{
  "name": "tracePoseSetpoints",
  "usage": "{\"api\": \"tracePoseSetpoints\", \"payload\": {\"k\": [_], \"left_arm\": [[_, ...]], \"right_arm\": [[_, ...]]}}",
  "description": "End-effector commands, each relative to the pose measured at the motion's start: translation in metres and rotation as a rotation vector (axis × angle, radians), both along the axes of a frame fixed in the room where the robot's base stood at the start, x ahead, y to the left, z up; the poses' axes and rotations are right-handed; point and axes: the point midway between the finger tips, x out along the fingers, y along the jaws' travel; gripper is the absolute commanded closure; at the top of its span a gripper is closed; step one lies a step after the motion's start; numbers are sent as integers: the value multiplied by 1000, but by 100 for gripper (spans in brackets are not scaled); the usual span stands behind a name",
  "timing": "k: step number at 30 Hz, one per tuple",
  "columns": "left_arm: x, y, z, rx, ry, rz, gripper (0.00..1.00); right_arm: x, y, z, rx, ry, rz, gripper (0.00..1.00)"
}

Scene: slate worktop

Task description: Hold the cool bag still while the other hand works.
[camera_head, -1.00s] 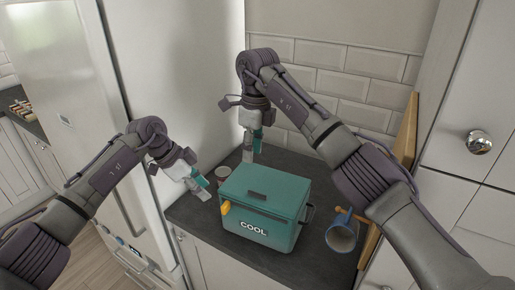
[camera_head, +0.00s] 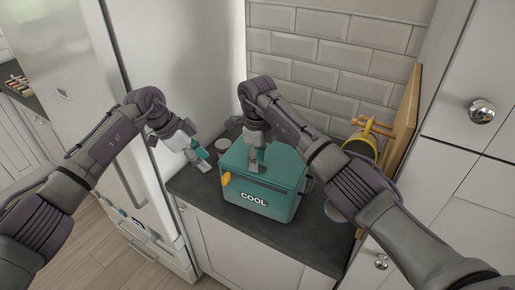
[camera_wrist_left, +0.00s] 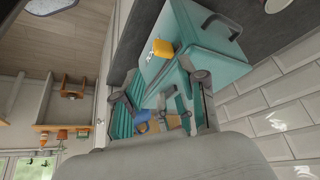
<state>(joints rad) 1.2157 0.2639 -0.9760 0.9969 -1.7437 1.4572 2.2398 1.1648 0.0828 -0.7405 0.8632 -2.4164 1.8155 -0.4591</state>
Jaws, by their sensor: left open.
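The teal cool bag (camera_head: 262,196), marked COOL, stands upright on the dark worktop, its lid down. A yellow tab is on its left side. In the left wrist view the bag (camera_wrist_left: 205,45) fills the upper right, with its yellow tab and dark handle showing. My left gripper (camera_head: 203,160) is open and empty, just left of the bag; its fingers (camera_wrist_left: 155,112) also show in the left wrist view. I cannot tell whether a finger touches the bag. My right gripper (camera_head: 255,165) points down over the lid; contact and jaw opening are unclear.
A small pale cup (camera_head: 223,146) stands behind the left gripper. A yellow container (camera_head: 361,145) with wooden sticks is at the back right, near an upright wooden board (camera_head: 407,105). A blue mug (camera_head: 334,212) is partly hidden by my right arm. The worktop's front strip is clear.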

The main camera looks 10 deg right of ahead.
Motion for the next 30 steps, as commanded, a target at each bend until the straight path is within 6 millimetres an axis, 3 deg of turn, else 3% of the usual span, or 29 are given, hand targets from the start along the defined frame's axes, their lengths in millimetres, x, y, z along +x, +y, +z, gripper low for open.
{"api": "tracePoseSetpoints", "payload": {"k": [10, 11, 18, 26, 30], "left_arm": [[0, 0, 0, 0, 0, 0, 58], [0, 0, 0, 0, 0, 0, 58], [0, 0, 0, 0, 0, 0, 58], [0, 0, 0, 0, 0, 0, 58], [-2, -1, -3, -20, 8, 4, 80]], "right_arm": [[0, 0, -5, 1, 1, 0, 61], [0, 0, -5, 1, 1, 0, 63], [0, 0, -5, 1, 1, 0, 100], [0, 0, -5, 1, 1, 0, 100], [0, 0, -5, 0, 0, 0, 100]]}}
